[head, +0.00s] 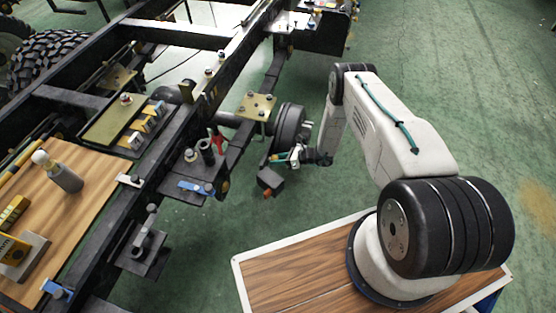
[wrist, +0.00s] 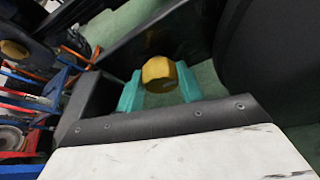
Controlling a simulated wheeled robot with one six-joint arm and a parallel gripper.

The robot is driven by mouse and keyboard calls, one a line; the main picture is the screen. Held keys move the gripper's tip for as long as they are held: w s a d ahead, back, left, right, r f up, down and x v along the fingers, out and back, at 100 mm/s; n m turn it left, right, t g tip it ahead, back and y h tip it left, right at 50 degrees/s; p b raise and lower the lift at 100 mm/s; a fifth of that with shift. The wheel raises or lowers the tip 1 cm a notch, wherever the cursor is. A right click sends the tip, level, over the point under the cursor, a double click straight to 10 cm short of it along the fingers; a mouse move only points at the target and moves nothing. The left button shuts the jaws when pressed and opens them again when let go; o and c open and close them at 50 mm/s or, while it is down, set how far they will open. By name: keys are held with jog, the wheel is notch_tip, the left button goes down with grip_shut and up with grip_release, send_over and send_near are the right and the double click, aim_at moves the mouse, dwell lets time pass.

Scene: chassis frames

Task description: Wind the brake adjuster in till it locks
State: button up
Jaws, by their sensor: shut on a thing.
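In the wrist view, a yellow faceted knob (wrist: 160,74), which I take to be the brake adjuster, sits between the two teal fingers of my gripper (wrist: 160,88). The fingers are shut on its sides. In the head view, my gripper (head: 283,157) is at the lower front of the dark round brake drum (head: 289,123) at the axle end. The adjuster is too small and too covered there to make out. How far it is wound in cannot be told.
The black chassis frame (head: 190,112) runs diagonally, left of my arm. A brass plate with bolts (head: 256,106) is beside the drum. A blue-handled tool (head: 196,187) and red pliers (head: 217,139) lie nearby. Green floor is open to the right.

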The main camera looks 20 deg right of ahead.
jog(key=shift+d+m, duration=0.1)
jog(key=shift+m, duration=0.4)
jog(key=shift+g+y, duration=0.3)
jog(key=shift+y, duration=0.1)
jog(key=o, duration=1)
jog(key=v, duration=0.7)
jog(key=shift+d, duration=0.3)
jog(key=shift+s+r, duration=0.1)
